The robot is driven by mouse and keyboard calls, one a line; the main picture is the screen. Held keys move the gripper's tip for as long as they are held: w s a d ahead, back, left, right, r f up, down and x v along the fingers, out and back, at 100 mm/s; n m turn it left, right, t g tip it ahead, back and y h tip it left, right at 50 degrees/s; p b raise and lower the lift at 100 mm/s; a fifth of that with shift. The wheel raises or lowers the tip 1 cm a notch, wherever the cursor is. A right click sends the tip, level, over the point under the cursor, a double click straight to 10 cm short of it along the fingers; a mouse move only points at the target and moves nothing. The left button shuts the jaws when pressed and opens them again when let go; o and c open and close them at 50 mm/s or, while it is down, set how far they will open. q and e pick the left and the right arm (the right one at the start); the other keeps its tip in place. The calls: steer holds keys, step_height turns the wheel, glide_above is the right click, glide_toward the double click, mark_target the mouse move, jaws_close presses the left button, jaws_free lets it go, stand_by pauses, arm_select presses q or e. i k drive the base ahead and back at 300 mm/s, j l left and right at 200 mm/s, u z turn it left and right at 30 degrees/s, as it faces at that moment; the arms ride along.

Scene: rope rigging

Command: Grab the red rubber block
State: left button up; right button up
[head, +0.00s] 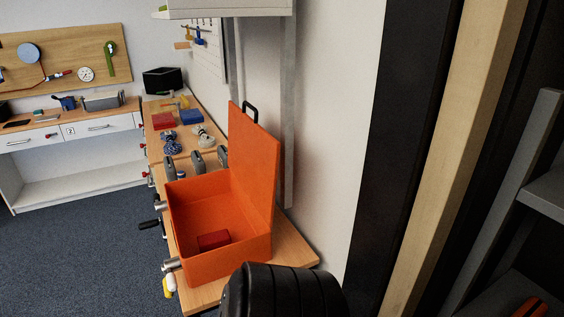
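A dark red block (213,240) lies on the floor of an open orange box (190,215), near its front inner wall. A second, brighter red block (163,121) lies farther back on the wooden bench (293,249), left of a blue block (191,117). I cannot tell from this view which of the two is rubber. Neither of my grippers shows in the head view.
The box lid (254,160) stands upright on the right. Grey clamp-like tools (197,162) and rope coils (172,147) lie behind the box. A wall bounds the bench on the right. The blue-grey floor (80,250) to the left is clear.

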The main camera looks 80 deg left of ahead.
mark_target(207, 242)
steer(key=u, duration=3.25)
steer(key=z, duration=1.05)
steer(key=j+z, duration=0.75)
steer(key=j, duration=0.2)
steer(key=j+z, duration=0.4)
steer(key=k+j+z, duration=0.15)
steer(key=j+z, duration=0.25)
steer(key=j, duration=0.15)
steer(key=k+j+z, duration=0.15)
steer(key=j+z, duration=0.25)
